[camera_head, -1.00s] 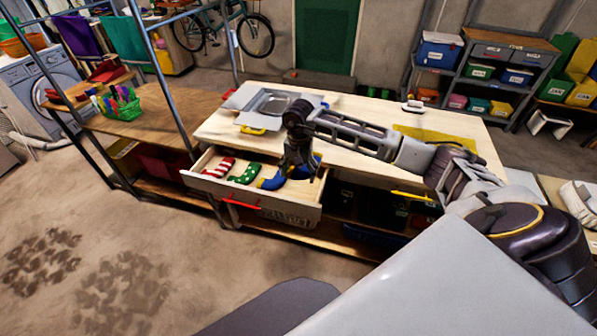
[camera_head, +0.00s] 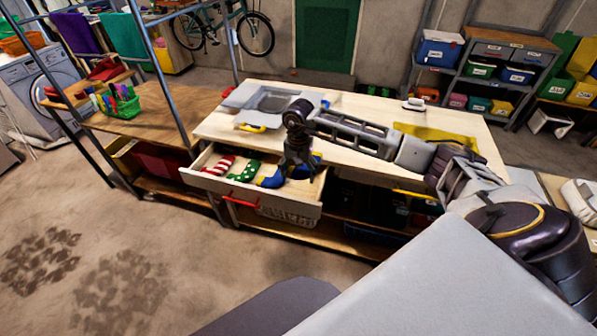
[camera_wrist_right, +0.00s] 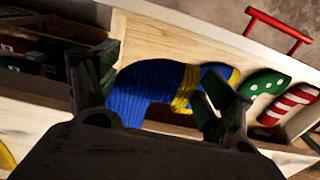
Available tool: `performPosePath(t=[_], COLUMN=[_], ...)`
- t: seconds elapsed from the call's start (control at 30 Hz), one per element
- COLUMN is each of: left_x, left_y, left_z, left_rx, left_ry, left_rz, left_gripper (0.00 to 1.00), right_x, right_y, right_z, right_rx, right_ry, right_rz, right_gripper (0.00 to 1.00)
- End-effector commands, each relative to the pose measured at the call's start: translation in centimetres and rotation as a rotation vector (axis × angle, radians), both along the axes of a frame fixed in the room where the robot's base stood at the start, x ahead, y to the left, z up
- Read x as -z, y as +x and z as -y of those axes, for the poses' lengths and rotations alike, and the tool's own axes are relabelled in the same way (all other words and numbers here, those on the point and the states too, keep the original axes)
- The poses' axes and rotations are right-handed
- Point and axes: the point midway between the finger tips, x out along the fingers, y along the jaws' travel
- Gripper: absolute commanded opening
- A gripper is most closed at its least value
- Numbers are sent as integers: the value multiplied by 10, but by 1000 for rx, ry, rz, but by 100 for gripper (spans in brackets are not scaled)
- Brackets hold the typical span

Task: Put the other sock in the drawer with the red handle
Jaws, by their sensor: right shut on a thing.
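The drawer (camera_head: 283,208) with the red handle (camera_head: 240,204) is pulled open at the table's front left; the handle also shows in the right wrist view (camera_wrist_right: 280,28). A red-and-white striped sock (camera_head: 222,165) and a green sock with white dots (camera_head: 243,172) lie inside. A blue-and-yellow sock (camera_head: 270,181) is at the drawer's right part, low between its walls; it fills the middle of the right wrist view (camera_wrist_right: 147,88). My right gripper (camera_head: 298,174) is shut on the blue-and-yellow sock, and its fingers hide part of it. My left gripper is not in view.
A shelf post (camera_head: 165,75) rises left of the drawer. The floor (camera_head: 190,265) in front is clear.

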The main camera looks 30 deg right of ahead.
Motion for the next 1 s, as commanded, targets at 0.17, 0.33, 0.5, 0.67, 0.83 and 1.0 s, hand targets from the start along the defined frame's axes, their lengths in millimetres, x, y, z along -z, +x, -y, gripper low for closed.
performPosePath(t=[0.17,0.33,0.5,0.67,0.83,1.0], left_x=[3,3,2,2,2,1], left_y=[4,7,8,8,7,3], left_z=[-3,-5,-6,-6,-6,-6], left_rx=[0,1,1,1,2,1], left_ry=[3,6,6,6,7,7], left_rz=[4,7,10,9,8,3], left_gripper=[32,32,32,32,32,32], right_x=[3,3,3,3,3,2], right_y=[0,0,0,0,0,0], right_z=[0,0,0,0,0,0], right_rx=[0,0,0,0,0,0], right_ry=[0,0,0,0,0,0], right_rz=[0,0,0,0,0,0], right_gripper=[59,59,100,100,100,100])
